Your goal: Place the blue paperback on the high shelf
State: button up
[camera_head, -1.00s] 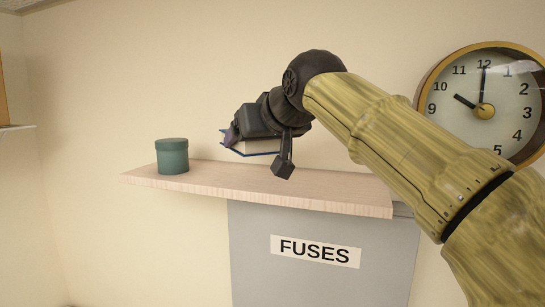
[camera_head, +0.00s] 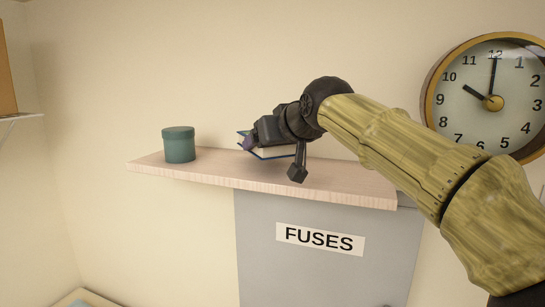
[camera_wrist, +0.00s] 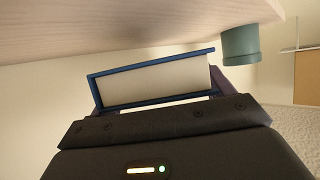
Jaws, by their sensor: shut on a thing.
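The blue paperback (camera_head: 274,153) is held level over the high shelf (camera_head: 345,182), its cream page edges showing. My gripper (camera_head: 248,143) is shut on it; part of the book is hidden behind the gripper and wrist. In the wrist view the book (camera_wrist: 155,82) sticks out past the gripper (camera_wrist: 165,108), blue cover edges around pale pages. The shelf (camera_wrist: 110,28) crosses the top of that view, with a narrow gap seen between it and the book. I cannot tell whether the book touches the shelf.
A teal lidded canister (camera_head: 179,146) stands on the shelf's left part, apart from the book. It also shows in the wrist view (camera_wrist: 240,44). A grey fuse box (camera_head: 320,270) is below, a round clock (camera_head: 490,100) at right. The shelf's right part is clear.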

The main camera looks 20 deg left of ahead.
aim_at(272, 168)
notch_tip(272, 168, down, 3)
jog(key=shift+r, duration=0.15)
jog(key=shift+w+p, duration=0.15)
jog(key=shift+p, duration=0.4)
jog(key=shift+f, duration=0.35)
jog(key=shift+f, duration=0.15)
jog(key=o, duration=1)
jog(key=shift+o, duration=0.2)
